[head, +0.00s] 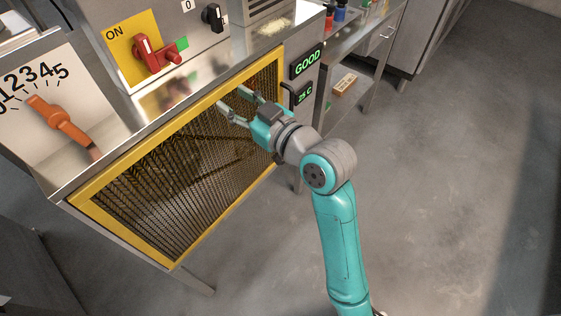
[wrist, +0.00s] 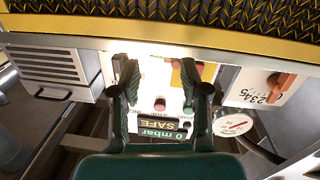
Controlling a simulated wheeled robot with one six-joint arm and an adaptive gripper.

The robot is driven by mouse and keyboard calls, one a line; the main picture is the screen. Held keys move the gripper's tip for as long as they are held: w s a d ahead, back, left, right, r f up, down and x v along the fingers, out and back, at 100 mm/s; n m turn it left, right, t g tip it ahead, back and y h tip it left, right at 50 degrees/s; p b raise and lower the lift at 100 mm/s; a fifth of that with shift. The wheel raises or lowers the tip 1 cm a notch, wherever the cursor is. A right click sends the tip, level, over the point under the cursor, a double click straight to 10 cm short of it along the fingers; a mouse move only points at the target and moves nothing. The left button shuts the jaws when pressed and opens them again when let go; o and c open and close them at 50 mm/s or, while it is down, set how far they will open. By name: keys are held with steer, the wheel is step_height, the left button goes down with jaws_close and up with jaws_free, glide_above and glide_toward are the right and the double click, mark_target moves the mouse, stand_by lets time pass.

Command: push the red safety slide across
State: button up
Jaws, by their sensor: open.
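A red switch handle (head: 146,50) sits on a yellow plate (head: 117,38) marked ON. Beside it on the right is a red knob-like piece (head: 172,55), next to a green patch (head: 181,43); this looks like the safety slide. In the wrist view a yellow and red patch (wrist: 188,72) shows behind the right finger, too small and partly hidden to tell apart. My gripper (head: 232,98) is open and empty, in front of the yellow-framed mesh, below and to the right of the red parts and apart from them. The wrist view shows its two fingers (wrist: 159,68) spread.
A yellow-framed mesh guard (head: 185,150) covers the cabinet front. An orange lever (head: 62,124) with a numbered dial is at left. A black knob (head: 213,17) is above. Green displays (head: 307,62) read GOOD. A 0 mbar SAFE display (wrist: 158,129) and gauge (wrist: 232,123) show. Floor at right is clear.

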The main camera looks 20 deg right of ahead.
steer(key=s+d+f+m+h, duration=0.2)
steer(key=s+d+f, duration=0.1)
steer(key=f, duration=0.4)
steer(key=s+d+f+m+h, duration=0.2)
steer(key=s+d+f, duration=0.1)
steer(key=f, duration=0.4)
steer(key=shift+s+d+t, duration=0.3)
steer(key=shift+s, duration=0.4)
steer(key=s+d+f+m+h, duration=0.25)
steer(key=s+f, duration=0.25)
steer(key=s, duration=0.4)
steer(key=s+d+f+m+h, duration=0.1)
steer(key=s+d+f, duration=0.3)
steer(key=s, duration=0.5)
steer(key=s+r+g+h, duration=0.1)
steer(key=s, duration=1.6)
